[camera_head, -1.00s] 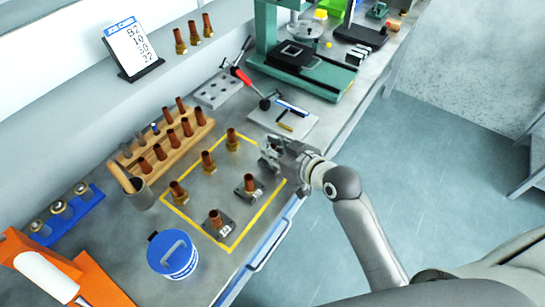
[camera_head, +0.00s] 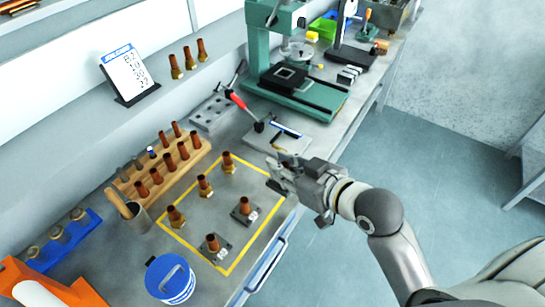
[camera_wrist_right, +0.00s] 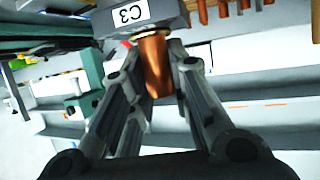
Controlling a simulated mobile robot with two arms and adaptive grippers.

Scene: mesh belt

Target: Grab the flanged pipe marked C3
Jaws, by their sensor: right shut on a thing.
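The flanged pipe marked C3 shows in the right wrist view, with a copper-coloured tube (camera_wrist_right: 155,66) and a grey square flange (camera_wrist_right: 150,14) bearing a white C3 label. The fingers of my right gripper (camera_wrist_right: 158,72) are shut on the tube from both sides. In the head view my right gripper (camera_head: 274,172) is at the right edge of the yellow-outlined area, near the bench front; the held pipe is not clear there. My left gripper is not in view.
Several other pipes stand upright in the yellow outline, including one on a dark plate (camera_head: 245,207). A wooden rack (camera_head: 165,172) of pipes, a blue-and-white tub (camera_head: 170,278), a grey cup (camera_head: 136,216) and a green machine (camera_head: 310,98) stand around. Open floor lies right of the bench.

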